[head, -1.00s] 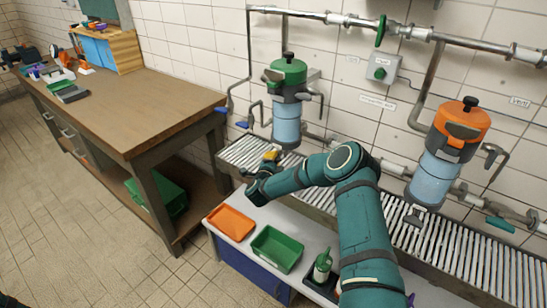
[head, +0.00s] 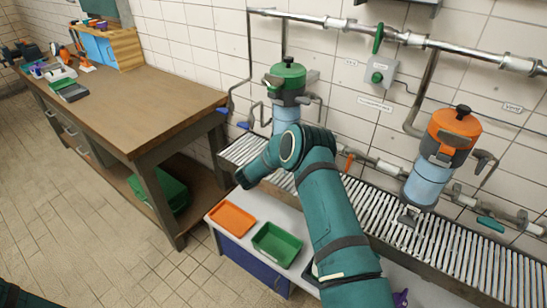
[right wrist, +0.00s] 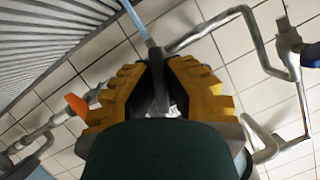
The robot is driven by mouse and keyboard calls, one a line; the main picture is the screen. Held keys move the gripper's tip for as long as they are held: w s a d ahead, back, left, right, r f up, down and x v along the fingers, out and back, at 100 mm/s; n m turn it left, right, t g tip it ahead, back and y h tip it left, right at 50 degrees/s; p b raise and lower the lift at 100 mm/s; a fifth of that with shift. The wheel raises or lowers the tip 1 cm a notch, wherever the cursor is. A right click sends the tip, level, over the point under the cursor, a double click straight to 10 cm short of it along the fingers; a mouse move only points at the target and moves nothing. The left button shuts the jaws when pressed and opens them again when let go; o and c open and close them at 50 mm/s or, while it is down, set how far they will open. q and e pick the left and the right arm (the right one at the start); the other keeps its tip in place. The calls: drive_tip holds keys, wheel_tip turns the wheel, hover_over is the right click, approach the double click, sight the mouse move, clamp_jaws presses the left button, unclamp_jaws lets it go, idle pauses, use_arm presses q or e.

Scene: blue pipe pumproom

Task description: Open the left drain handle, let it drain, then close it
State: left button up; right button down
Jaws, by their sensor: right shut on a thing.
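The left filter housing (head: 285,118) has a green lid and a pale blue body, and hangs on the wall above the slatted channel. In the right wrist view, my right gripper (right wrist: 158,68) has its yellow fingers shut on a dark grey handle (right wrist: 157,95) in the middle. In the head view, my right arm hides this gripper and the handle. A thin pale blue streak (right wrist: 136,20) runs from the handle to the top edge and looks like water. My left gripper is out of view.
The slatted channel (head: 440,245) runs along the wall under both housings. An orange-lidded housing (head: 430,180) is at right. Blue handles (head: 243,125) sit at left on pipes. An orange tray (head: 232,221) and green tray (head: 276,244) lie on the low bench. A wooden workbench (head: 140,95) stands left.

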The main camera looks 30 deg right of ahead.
drive_tip(key=shift+r+n+g+h+p, duration=0.15)
drive_tip(key=shift+n+g+h+p, duration=0.2)
drive_tip(key=shift+n+g, duration=1.05)
drive_tip(key=shift+d+n, duration=0.1)
drive_tip(key=shift+n, duration=0.2)
drive_tip(key=c, duration=1)
unclamp_jaws()
drive_tip(key=shift+c, duration=0.2)
drive_tip(key=v, duration=1.2)
drive_tip(key=shift+s+f, duration=0.1)
drive_tip(key=shift+f, duration=0.15)
